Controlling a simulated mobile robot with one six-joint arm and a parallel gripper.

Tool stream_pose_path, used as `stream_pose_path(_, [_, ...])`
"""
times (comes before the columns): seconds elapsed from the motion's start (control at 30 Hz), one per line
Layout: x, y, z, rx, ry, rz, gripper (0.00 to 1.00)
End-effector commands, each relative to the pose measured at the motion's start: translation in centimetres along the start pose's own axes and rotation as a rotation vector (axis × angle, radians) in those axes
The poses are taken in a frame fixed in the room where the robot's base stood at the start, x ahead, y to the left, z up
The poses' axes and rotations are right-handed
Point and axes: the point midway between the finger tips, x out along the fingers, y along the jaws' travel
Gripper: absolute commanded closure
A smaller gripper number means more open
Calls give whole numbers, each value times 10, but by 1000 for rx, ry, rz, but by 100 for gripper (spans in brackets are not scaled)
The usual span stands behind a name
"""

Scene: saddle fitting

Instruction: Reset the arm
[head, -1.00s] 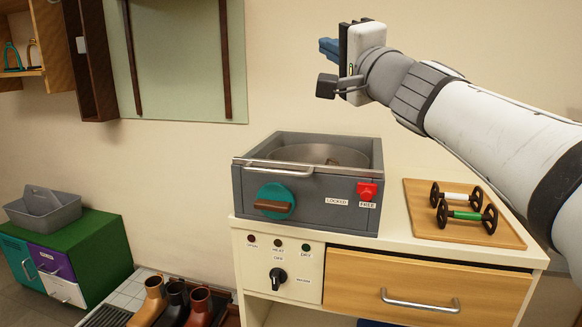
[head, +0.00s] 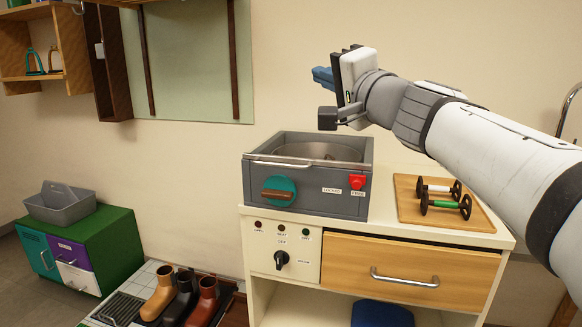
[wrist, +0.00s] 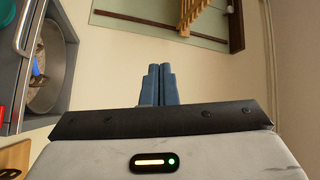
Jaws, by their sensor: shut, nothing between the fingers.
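My gripper (head: 322,77) is raised in front of the wall, above and behind the grey machine on the white cabinet. In the wrist view its two blue fingers (wrist: 158,85) lie side by side, closed together with nothing between them. My arm comes in from the right side of the head view. The gripper touches nothing that I can see.
The grey machine (head: 307,203) with a teal knob and red button stands on the cabinet (head: 283,229). Dumbbell-like pieces lie on a wooden board (head: 484,217) at right. A grey caddy (head: 62,204) and several boots (head: 183,295) are at left. Air around the gripper is clear.

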Motion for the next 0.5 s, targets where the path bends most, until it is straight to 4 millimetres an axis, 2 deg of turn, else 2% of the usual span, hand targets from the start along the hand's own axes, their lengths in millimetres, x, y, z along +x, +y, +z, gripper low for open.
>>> stream_pose_path(0.17, [-3,9,14,-68,-82,95,100])
stream_pose_path(0.33, [-13,29,34,-149,-195,226,100])
stream_pose_path(0.43, [-27,47,49,-213,-294,343,100])
stream_pose_path(0.5, [-44,62,60,-263,-378,444,100])
